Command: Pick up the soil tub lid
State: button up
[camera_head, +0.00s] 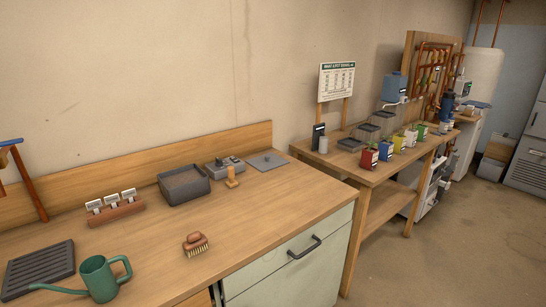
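The soil tub lid (267,161) looks like a flat grey square plate with a small raised bit on top. It lies on the wooden workbench near the back board, towards the bench's right end. The soil tub (184,198) is a dark grey open box with brown soil in it, standing to the left of the lid. My gripper is not in view.
A grey device (222,167) and a wooden peg-like tool (232,177) stand between tub and lid. A brush (195,243), label holder (115,211), green watering can (101,278) and ridged tray (38,270) are further left. The bench's front right (285,205) is clear.

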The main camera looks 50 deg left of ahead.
aim_at(266, 162)
jog(key=u, duration=0.35)
jog(key=i, duration=1.6)
jog(key=u, duration=1.65)
jog(key=i, duration=1.25)
jog(key=u, duration=1)
